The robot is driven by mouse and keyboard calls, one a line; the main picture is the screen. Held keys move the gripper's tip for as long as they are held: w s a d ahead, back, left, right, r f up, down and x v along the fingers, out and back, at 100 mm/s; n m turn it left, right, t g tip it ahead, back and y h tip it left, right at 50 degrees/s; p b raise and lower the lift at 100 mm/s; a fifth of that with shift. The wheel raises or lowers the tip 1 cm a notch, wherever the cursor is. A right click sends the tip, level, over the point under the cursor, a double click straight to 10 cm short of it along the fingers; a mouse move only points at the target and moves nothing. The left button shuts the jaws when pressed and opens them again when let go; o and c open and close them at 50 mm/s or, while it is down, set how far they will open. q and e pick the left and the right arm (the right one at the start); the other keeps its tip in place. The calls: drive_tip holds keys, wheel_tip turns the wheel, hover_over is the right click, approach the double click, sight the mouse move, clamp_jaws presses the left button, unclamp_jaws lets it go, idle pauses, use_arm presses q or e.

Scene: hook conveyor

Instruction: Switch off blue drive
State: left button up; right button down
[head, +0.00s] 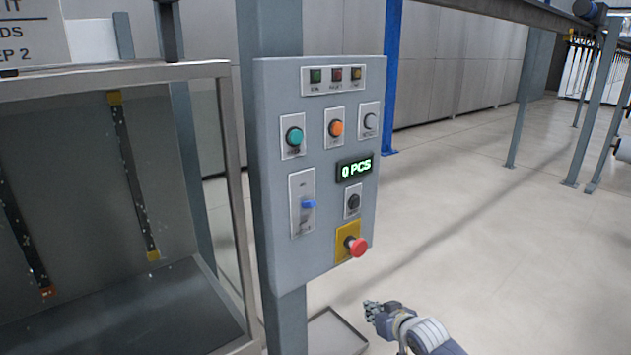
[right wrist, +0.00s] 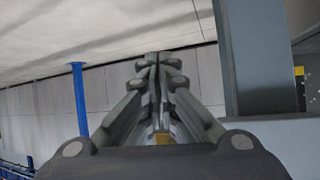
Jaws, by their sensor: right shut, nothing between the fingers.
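The grey control panel (head: 318,160) is fixed to a post in the head view. My left gripper is not in view.
A red emergency button (head: 357,246) sticks out at the panel's lower right. A framed booth (head: 232,180) stands left. A tray (head: 338,330) lies below. Floor at right is open.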

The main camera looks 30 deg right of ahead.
drive_tip(key=w+a+r+n+t+y+p, duration=0.1)
drive_tip(key=a+r+t, duration=0.1)
drive_tip(key=r, duration=1)
drive_tip(key=w+a+r+t+p, duration=0.1)
drive_tip(key=w+a+r, duration=0.1)
drive_tip(key=r, duration=0.9)
drive_tip(key=n+t+y+p, duration=0.2)
drive_tip(key=n+t+y, duration=0.1)
approach(302, 167)
drive_tip(key=s, duration=0.3)
drive_tip(key=shift+r, duration=0.1)
drive_tip(key=w+p, duration=0.1)
drive_tip(key=w, duration=0.2)
drive_tip(key=w+p, duration=0.2)
drive_tip(key=w, duration=0.1)
drive_tip(key=w+p, duration=0.1)
drive_tip(key=w, duration=0.3)
drive_tip(key=shift+a+f, duration=0.25)
drive_tip(key=shift+a, duration=0.1)
drive_tip(key=shift+s+f, duration=0.15)
drive_tip(key=shift+f, duration=0.6)
drive_tip(key=shift+s+d+f+p, duration=0.1)
drive_tip(key=shift+s+f+p, duration=0.65)
drive_tip(key=shift+f, duration=0.55)
